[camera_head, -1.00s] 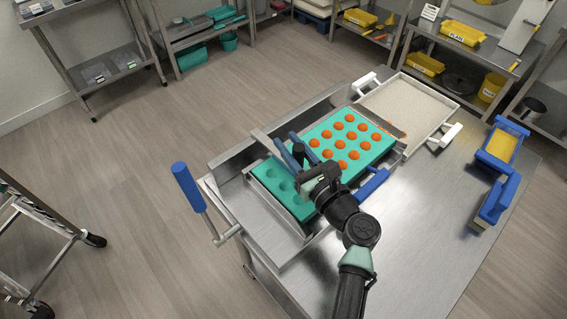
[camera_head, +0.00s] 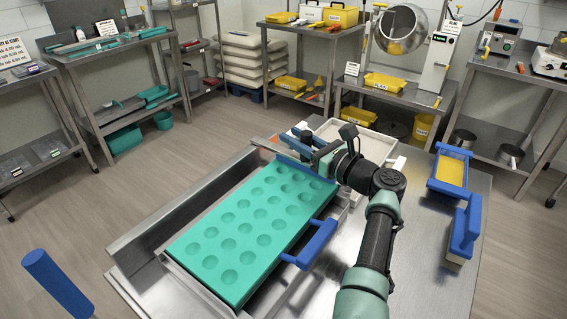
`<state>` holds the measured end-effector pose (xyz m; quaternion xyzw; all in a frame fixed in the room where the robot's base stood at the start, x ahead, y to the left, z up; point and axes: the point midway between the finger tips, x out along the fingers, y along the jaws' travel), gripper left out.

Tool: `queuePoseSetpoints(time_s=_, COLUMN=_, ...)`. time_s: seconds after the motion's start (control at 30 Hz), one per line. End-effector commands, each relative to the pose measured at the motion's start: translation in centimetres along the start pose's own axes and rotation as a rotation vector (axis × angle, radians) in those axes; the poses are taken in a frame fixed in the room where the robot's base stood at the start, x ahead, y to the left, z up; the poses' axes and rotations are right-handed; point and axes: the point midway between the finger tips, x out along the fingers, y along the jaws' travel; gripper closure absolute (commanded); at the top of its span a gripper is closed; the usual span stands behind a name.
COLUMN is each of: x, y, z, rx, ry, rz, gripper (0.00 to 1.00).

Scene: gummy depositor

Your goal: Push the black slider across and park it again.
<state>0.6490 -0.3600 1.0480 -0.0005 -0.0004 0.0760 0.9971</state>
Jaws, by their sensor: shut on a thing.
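The teal mould (camera_head: 222,232) lies along the metal depositor frame (camera_head: 140,232), and its visible round hollows look empty. My gripper (camera_head: 314,156) is at the far end of the mould, shut on the black slider (camera_head: 306,138), which is mostly hidden by the gripper. A grey bar (camera_head: 268,147) and a blue bar (camera_head: 294,146) lie beside the slider at the far left of the gripper. A blue handle (camera_head: 318,243) sticks out on the mould's right side.
A pale tray (camera_head: 372,142) stands behind my gripper, partly hidden by the arm. Orange bits show beside the bars.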

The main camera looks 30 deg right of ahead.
Motion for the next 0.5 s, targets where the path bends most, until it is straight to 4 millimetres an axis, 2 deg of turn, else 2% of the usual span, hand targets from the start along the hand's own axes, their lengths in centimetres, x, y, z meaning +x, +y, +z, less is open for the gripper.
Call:
queuePoseSetpoints(time_s=0.03, x=0.0, y=-0.7, z=-0.5, rx=-0.001, ry=-0.001, rz=-0.003, gripper=1.00)
queuePoseSetpoints(time_s=0.2, x=0.3, y=-1.8, z=-0.3, rx=0.001, ry=0.001, rz=-0.002, gripper=1.00)
queuePoseSetpoints(time_s=0.5, x=0.4, y=-2.3, z=-0.1, rx=0.001, ry=0.002, rz=-0.002, gripper=1.00)
